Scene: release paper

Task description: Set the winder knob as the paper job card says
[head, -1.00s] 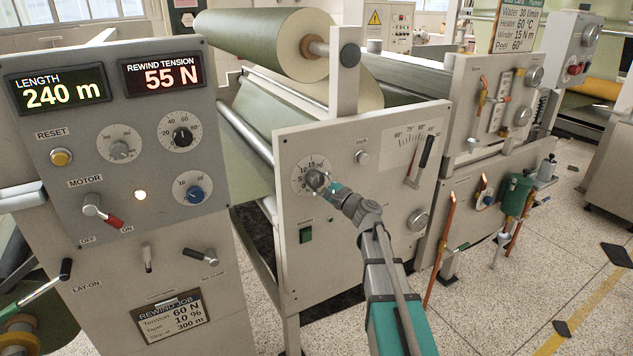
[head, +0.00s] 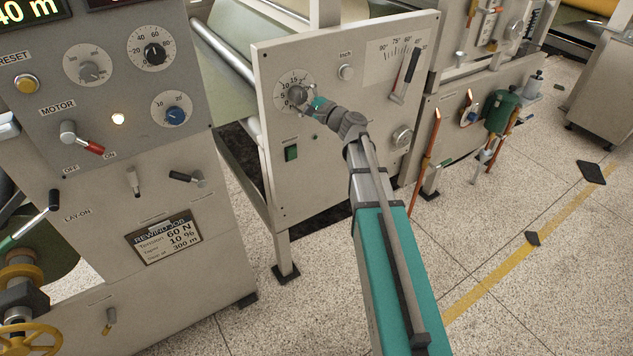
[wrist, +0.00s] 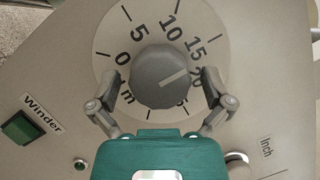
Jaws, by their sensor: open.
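The winder knob (wrist: 160,76) is a grey many-sided knob on a round dial marked 0, 5, 10, 15, 20 in the wrist view. Its light pointer line aims right and slightly up, around the 15 to 20 part of the scale; the exact value is unclear. My gripper (wrist: 158,92) is open, with one finger on each side of the knob's lower part; whether they touch it is unclear. In the head view my gripper (head: 309,102) is at the dial and partly covers the knob (head: 297,95). The "Winder" label and green switch (wrist: 22,127) are at left.
The inch button (wrist: 237,165) sits right of the dial. A lever (head: 405,75) on an angle scale is farther right. A "Rewind job" card (head: 163,236) on the left cabinet reads 60 N, 10 %, 300 m. Open floor lies at right.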

